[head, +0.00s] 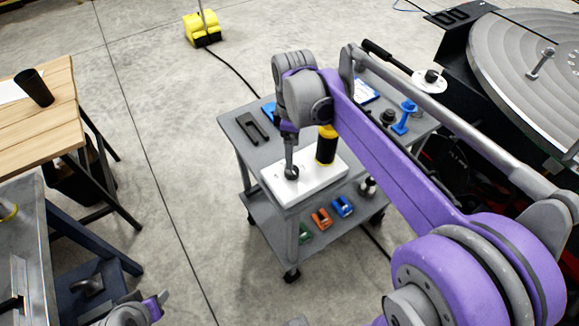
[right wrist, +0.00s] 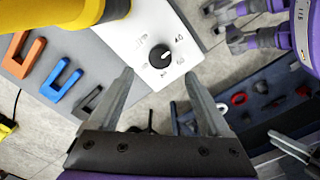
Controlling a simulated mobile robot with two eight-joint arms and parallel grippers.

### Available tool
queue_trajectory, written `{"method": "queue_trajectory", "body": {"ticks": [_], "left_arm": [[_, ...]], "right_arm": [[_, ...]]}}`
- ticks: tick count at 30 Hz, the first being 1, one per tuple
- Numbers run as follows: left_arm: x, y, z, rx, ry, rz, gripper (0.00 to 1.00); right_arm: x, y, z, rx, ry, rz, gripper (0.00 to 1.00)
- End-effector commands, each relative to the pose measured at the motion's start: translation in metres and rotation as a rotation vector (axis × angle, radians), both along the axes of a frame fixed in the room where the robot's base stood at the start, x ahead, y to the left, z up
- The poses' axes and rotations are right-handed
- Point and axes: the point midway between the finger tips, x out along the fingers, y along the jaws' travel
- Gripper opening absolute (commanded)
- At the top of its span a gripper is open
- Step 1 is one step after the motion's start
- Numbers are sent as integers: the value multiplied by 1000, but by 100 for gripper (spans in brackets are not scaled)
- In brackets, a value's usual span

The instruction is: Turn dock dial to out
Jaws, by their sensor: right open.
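The dock dial (right wrist: 160,56) is a small round black knob on a white panel (right wrist: 145,25), with small dark marks around it. A light line crosses the knob; the marks are too small to read. In the head view the white box (head: 316,180) stands on a grey cart, and my right gripper (head: 291,172) points down over its left part, hiding the dial. In the right wrist view my right gripper (right wrist: 160,78) is open and empty, its fingertips apart, either side of and just below the dial. Part of my left arm (head: 135,312) shows at the bottom edge; its jaws are unclear.
A yellow-and-black cylinder (head: 326,145) stands on the box beside my right gripper. The cart top (head: 240,150) also holds a dark bracket (head: 253,127) and a blue part (head: 403,118). Coloured clips (head: 321,218) lie on the lower shelf. A round grooved table (head: 510,60) stands at right.

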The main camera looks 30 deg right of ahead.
Motion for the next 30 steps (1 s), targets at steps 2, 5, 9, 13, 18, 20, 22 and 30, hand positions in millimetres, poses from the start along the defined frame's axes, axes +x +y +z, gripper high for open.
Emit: {"method": "queue_trajectory", "body": {"ticks": [2, 5, 9, 13, 18, 20, 22, 30], "left_arm": [[-1, 0, -2, 0, 1, 0, 50], [-1, 0, -4, 0, 2, 0, 50], [-2, 0, -6, 0, 3, 0, 50], [-2, 0, -7, 0, 4, 0, 50], [-2, 0, -7, 0, 4, 0, 50], [-2, 0, -7, 0, 4, 0, 50], [-2, 0, -7, 0, 4, 0, 50], [-2, 0, -7, 0, 4, 0, 50]], "right_arm": [[0, 0, -18, 0, 0, 0, 82], [0, 0, -38, 0, 0, 0, 82], [0, 0, -60, 0, 0, 0, 82], [0, 0, -74, -1, -1, 0, 82], [0, 0, -80, 0, -1, 0, 82], [0, 0, -80, 0, -1, 0, 82], [0, 0, -80, 0, -1, 0, 82], [0, 0, -80, 0, -1, -1, 49]]}}
